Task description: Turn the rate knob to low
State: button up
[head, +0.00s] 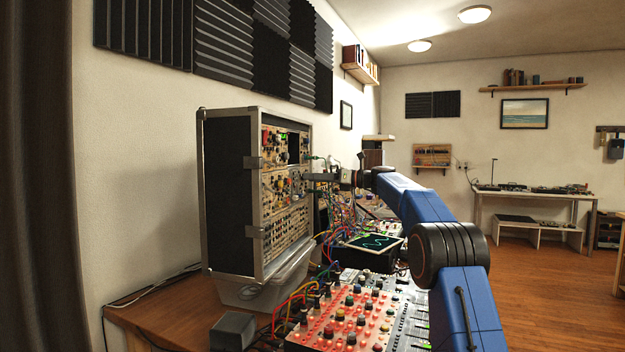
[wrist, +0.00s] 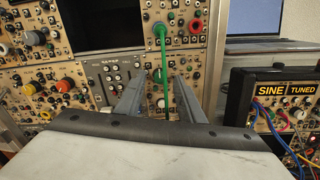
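The tall modular rack (head: 228,190) stands on the wooden desk in the head view, its panel of knobs facing right. My gripper (head: 312,176) reaches in from the right, close to the panel. In the wrist view my gripper (wrist: 158,76) is open, its two grey fingers apart on either side of a narrow module. A green knob (wrist: 157,75) shows between the fingertips, and a pale knob (wrist: 160,103) lies below it. I cannot tell whether the fingers touch either one. Labels are too small to read, so I cannot tell which knob is the rate knob.
A green cable (wrist: 163,50) hangs down the module between the fingers. A red-lit mixer (head: 345,322) and patch cables crowd the desk.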

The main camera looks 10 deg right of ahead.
jog(key=shift+w+a, duration=0.15)
jog(key=shift+a, duration=0.2)
jog(key=shift+c, duration=0.3)
grip_shut()
jog(key=shift+n, duration=0.4)
jog(key=n, duration=2.6)
jog(key=shift+w+d+f+n+g+y, duration=0.1)
jog(key=shift+n+g+y, duration=0.2)
jog(key=shift+g, duration=0.1)
jog(key=shift+n, duration=0.3)
